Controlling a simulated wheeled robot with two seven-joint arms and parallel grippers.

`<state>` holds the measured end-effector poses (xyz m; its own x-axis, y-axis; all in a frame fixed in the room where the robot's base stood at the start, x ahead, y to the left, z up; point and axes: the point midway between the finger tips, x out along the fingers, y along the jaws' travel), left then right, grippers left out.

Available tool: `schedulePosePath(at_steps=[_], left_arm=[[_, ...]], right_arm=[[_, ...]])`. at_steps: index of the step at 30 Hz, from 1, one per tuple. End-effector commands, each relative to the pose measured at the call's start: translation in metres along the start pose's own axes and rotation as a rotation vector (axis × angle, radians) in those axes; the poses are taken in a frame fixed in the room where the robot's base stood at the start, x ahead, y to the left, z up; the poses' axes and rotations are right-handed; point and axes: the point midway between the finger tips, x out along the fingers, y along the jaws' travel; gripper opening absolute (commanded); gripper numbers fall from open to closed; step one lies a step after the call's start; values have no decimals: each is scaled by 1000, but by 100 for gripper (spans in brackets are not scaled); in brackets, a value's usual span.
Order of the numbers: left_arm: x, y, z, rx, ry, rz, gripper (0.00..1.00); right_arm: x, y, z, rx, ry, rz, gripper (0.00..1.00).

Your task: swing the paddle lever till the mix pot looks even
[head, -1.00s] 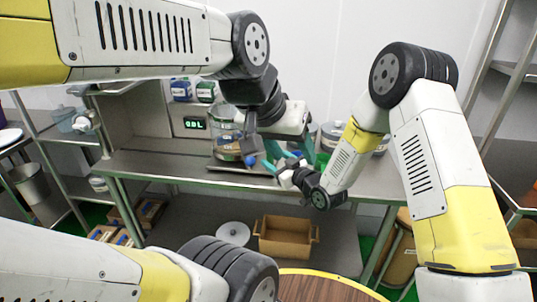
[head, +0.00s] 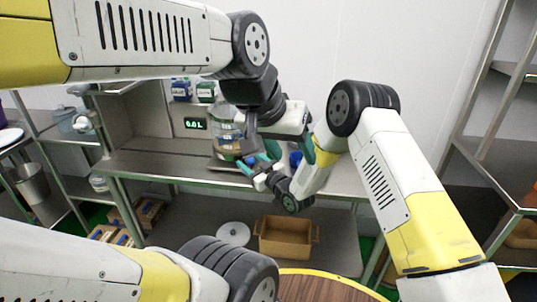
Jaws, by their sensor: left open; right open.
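The mix pot (head: 228,137) is a clear jar on a tray at the back of the steel counter. A brownish layer shows low in it; how even the contents are is too small to tell. A small blue knob (head: 249,160) shows at the pot's lower right, perhaps the paddle lever's end; its shaft is not clear. My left gripper (head: 290,152) is open, pointing down just right of the pot. My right gripper (head: 255,168) is open, low in front of the pot and close to the knob. Whether it touches the knob cannot be told.
A green display (head: 195,124) is on the panel left of the pot. Blue and green labelled boxes (head: 181,90) stand on the shelf above. A brown crate (head: 286,238) and a white disc (head: 233,233) lie on the lower shelf. The counter's left part is clear.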

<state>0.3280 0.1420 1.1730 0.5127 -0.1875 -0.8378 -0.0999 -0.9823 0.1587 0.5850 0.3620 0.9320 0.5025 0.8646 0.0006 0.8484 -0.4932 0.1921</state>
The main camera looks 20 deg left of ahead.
Motion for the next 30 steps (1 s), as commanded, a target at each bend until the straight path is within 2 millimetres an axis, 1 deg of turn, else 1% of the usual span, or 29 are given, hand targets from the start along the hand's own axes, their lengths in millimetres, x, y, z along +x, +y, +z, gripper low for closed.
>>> schedulePosePath(at_steps=[5, 8, 9, 11, 12, 14, 30], left_arm=[[0, 0, 0, 0, 0, 0, 55], [0, 0, 0, 0, 0, 0, 55], [0, 0, 0, 0, 0, 0, 55], [0, 0, 0, 0, 0, 0, 55], [0, 0, 0, 0, 0, 0, 55], [0, 0, 0, 0, 0, 0, 55], [0, 0, 0, 0, 0, 0, 55]], right_arm=[[0, 0, 0, 0, -1, 0, 55], [0, 0, 0, 0, -1, 0, 37], [0, 0, 0, 0, -1, 0, 29], [0, 0, 0, 0, -1, 0, 18], [0, 0, 0, 0, -1, 0, 10], [0, 0, 0, 0, -1, 0, 0], [0, 0, 0, 0, 0, 0, 0]])
